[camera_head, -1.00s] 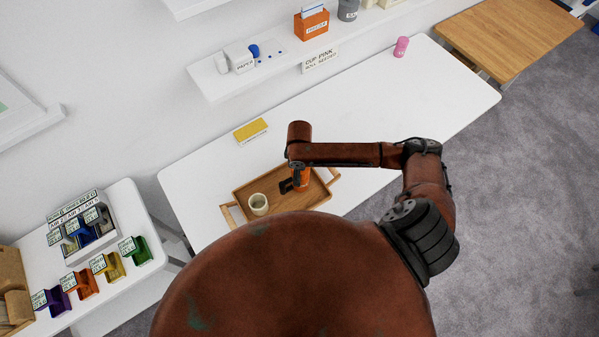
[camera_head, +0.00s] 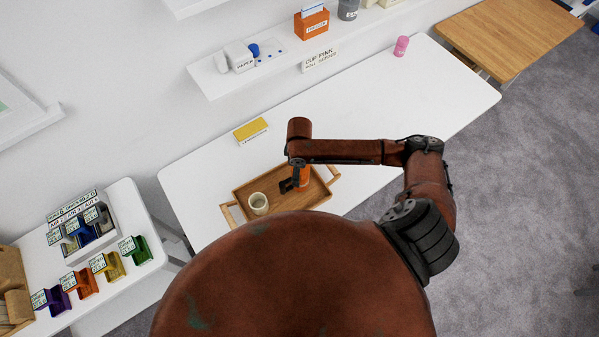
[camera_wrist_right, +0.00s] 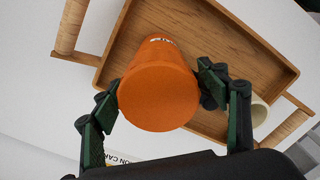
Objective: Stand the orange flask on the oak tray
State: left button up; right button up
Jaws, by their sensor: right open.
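The orange flask (camera_wrist_right: 158,92) is between the fingers of my right gripper (camera_wrist_right: 160,98) in the right wrist view, its round top facing the camera. The fingers are open on either side of it; whether they touch it I cannot tell. The flask is at the oak tray (camera_wrist_right: 262,62), appearing to stand upright on its right half. In the head view the flask (camera_head: 304,178) is partly hidden by my right gripper (camera_head: 291,184) and arm. The oak tray (camera_head: 240,192) lies on the white table. My left gripper is not in view.
A pale cup (camera_head: 258,204) stands on the left part of the tray. A yellow block (camera_head: 250,130) lies behind the tray, and a pink cup (camera_head: 401,46) stands at the table's far end. A shelf (camera_head: 300,60) hangs above.

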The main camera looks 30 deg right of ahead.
notch_tip(320, 180, up, 11)
jog(key=shift+f, duration=0.2)
dwell(0.6)
